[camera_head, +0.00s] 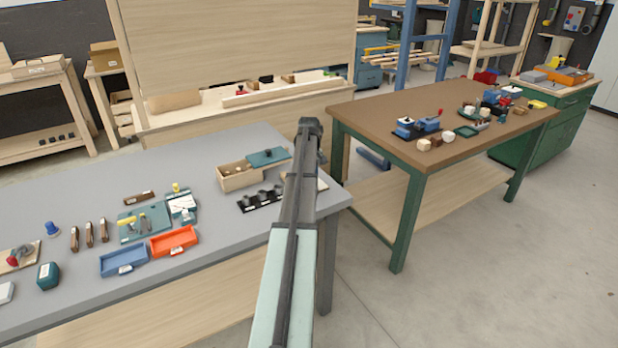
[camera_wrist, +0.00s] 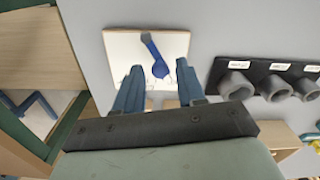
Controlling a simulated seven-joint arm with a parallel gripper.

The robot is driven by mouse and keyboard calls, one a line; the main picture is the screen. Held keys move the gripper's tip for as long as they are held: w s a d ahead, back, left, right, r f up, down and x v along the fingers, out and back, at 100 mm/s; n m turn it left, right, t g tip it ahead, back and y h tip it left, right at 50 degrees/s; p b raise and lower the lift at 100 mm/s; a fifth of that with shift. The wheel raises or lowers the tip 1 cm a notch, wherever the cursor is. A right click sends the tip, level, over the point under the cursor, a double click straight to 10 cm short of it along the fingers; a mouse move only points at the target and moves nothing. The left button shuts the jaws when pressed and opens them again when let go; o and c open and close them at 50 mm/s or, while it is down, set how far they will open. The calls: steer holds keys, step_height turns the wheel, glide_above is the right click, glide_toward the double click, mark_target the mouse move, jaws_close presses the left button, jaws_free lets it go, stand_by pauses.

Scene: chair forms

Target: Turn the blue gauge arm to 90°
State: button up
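The blue gauge arm (camera_wrist: 155,57) lies on a white square board (camera_wrist: 118,43) with a wooden edge, at the top middle of the wrist view. It runs from the upper left to the lower right, its lower end wider. Angle marks are not readable. My gripper (camera_wrist: 158,74) is open, with its two blue fingers apart over the near part of the board, one on each side of the arm's lower end. Nothing is held between them. Whether they touch the arm cannot be told. In the head view my arm hides most of the board and the gauge.
A black block with grey round holders (camera_wrist: 268,82) stands right of the board. An open wooden box (camera_head: 238,180) with a teal lid, blue tray (camera_head: 123,262) and orange tray (camera_head: 174,244) sit on the grey table (camera_head: 200,275). The table's edge is close left of the board in the wrist view.

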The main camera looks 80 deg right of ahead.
jaws_close()
steer(key=shift+d+m, duration=0.1)
steer(key=shift+m, duration=0.2)
steer(key=m, duration=0.1)
steer(key=d+m, duration=0.1)
steer(key=m, duration=0.3)
steer(key=shift+s+d, duration=0.2)
steer(key=shift+s, duration=0.2)
steer(key=m, duration=0.2)
steer(key=s+m, duration=0.1)
steer(key=m, duration=0.3)
steer(key=shift+s+d, duration=0.3)
steer(key=shift+d, duration=0.1)
steer(key=shift+m, duration=0.3)
steer(key=shift+o, duration=0.8)
jaws_free()
steer(key=shift+r, duration=0.1)
